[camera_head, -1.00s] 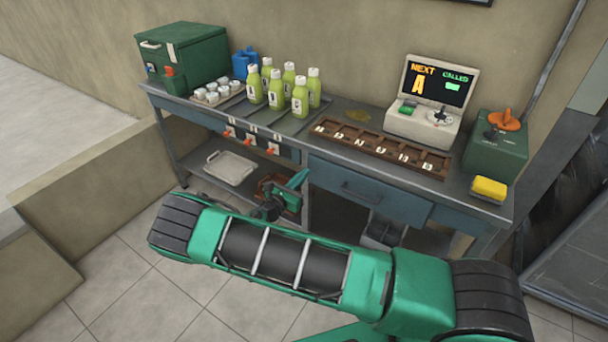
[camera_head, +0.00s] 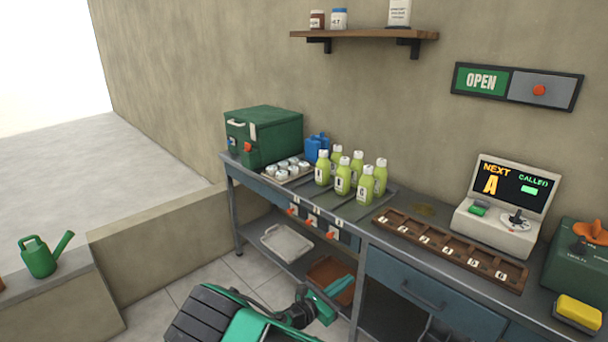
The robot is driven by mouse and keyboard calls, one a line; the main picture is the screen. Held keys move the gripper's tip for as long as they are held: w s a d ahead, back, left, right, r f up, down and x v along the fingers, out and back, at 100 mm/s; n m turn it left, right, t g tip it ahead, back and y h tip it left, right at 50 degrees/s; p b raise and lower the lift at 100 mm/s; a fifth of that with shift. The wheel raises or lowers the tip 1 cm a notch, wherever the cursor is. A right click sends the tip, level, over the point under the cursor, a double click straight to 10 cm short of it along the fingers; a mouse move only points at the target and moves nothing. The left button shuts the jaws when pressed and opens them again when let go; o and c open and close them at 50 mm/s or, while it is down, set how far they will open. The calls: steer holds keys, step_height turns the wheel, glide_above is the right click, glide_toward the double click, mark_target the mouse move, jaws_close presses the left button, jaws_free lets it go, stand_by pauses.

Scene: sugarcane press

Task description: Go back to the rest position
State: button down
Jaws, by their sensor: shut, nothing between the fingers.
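My green arm (camera_head: 240,325) shows at the bottom, cut off by the lower edge. Its dark wrist leads to my gripper (camera_head: 340,287), which is small in the picture, shut and empty. The gripper appears in front of the brown tray on the workbench's lower shelf, below the bench top. I cannot tell how far it is from the tray. It is well apart from the bottles (camera_head: 343,178) on the bench top.
A white tray (camera_head: 287,243) lies on the lower shelf. A watering can (camera_head: 42,258) stands left. Floor (camera_head: 210,275) shows clear at left.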

steer(key=s+d+r+m+g+y, duration=0.2)
steer(key=s+d+r+m+g, duration=0.3)
steer(key=d, duration=0.3)
steer(key=s+d+r+m+g+y, duration=0.2)
steer(key=s+d+r+m+g, duration=0.25)
steer(key=d+m, duration=0.3)
steer(key=s+d+r+m+g+y, duration=0.2)
steer(key=s+d+r+m+g, duration=0.15)
steer(key=d+r+m, duration=0.4)
steer(key=s+d+r+m+t+y, duration=0.1)
steer(key=s+r+m+y, duration=0.3)
steer(key=s, duration=0.9)
steer(key=s+d+r+m+t+y, duration=0.1)
steer(key=s+r+m+y, duration=0.2)
steer(key=s, duration=1)
step_height(320, 180, up, 3)
steer(key=m, duration=0.4)
steer(key=shift+m+y, duration=0.3)
steer(key=shift+y, duration=0.1)
